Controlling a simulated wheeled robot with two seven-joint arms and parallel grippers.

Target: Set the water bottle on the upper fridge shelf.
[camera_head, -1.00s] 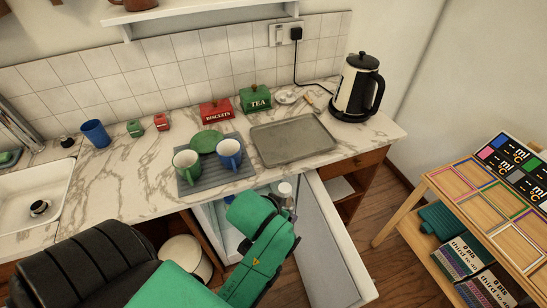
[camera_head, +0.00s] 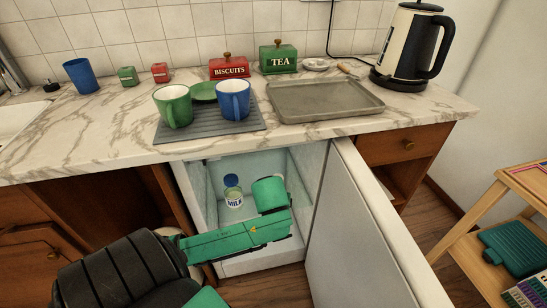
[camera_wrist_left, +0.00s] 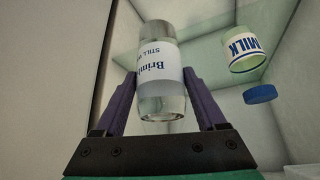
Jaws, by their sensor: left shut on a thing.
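My left gripper (camera_wrist_left: 160,80) is shut on the clear water bottle (camera_wrist_left: 152,95), which has a white label; its fingers lie on both sides of it. The label's text is upside down in the left wrist view, as is the milk jar's. In the head view my left arm reaches into the open fridge (camera_head: 205,190), and its green link hides the gripper and bottle. The milk jar (camera_head: 234,199), with a blue lid, stands inside, left of that link; it also shows in the left wrist view (camera_wrist_left: 243,50). I cannot tell whether the bottle touches a shelf. My right gripper is out of view.
The fridge door (camera_head: 350,235) stands open on the right. The counter above holds a grey mat (camera_head: 215,126) with green and blue mugs, a metal tray (camera_head: 325,100) and a kettle (camera_head: 405,45). A wooden rack (camera_head: 470,225) stands at the far right.

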